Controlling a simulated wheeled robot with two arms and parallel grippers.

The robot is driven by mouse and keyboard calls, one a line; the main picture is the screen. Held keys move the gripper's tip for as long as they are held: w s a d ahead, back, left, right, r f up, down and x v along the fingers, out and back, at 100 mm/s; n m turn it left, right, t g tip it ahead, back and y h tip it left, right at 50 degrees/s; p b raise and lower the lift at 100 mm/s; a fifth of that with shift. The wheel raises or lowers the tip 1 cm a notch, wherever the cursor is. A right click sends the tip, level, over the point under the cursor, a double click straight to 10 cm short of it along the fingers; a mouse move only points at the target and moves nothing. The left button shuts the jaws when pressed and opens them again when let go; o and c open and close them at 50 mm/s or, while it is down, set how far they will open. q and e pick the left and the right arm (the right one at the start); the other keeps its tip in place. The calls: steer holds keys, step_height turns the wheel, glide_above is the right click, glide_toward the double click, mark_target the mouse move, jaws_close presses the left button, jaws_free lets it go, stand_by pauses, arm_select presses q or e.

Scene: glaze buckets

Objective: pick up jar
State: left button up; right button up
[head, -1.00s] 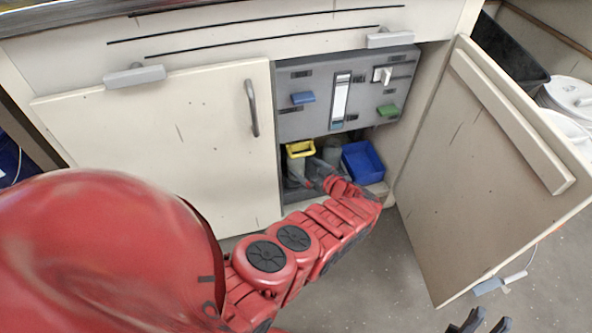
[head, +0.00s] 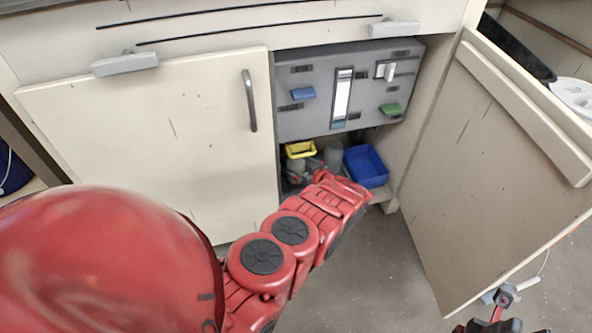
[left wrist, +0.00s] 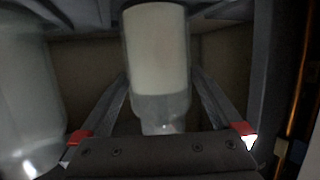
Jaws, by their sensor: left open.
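My left gripper (head: 303,177) reaches into the open cupboard, with my red forearm partly hiding it. In the left wrist view, a pale jar (left wrist: 158,55) with a clear grey part stands between the spread, red-tipped fingers of this gripper (left wrist: 160,138). The fingers look apart from the jar's sides. A second, translucent grey jar (left wrist: 28,95) is at the left of that view, outside the fingers. In the head view, a grey jar (head: 333,154) stands right of the gripper. My right gripper (head: 495,318) is at the bottom right, cut off by the frame edge.
A yellow bin (head: 300,149) and a blue bin (head: 366,166) are by the jars. A grey panel (head: 365,105) with coloured handles hangs above them. The right cupboard door (head: 490,170) stands open; the left door (head: 160,150) is shut. Grey floor in front is clear.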

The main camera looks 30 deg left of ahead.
arm_select(q)
steer(key=shift+c, duration=0.3)
jaws_close()
stand_by(0.4)
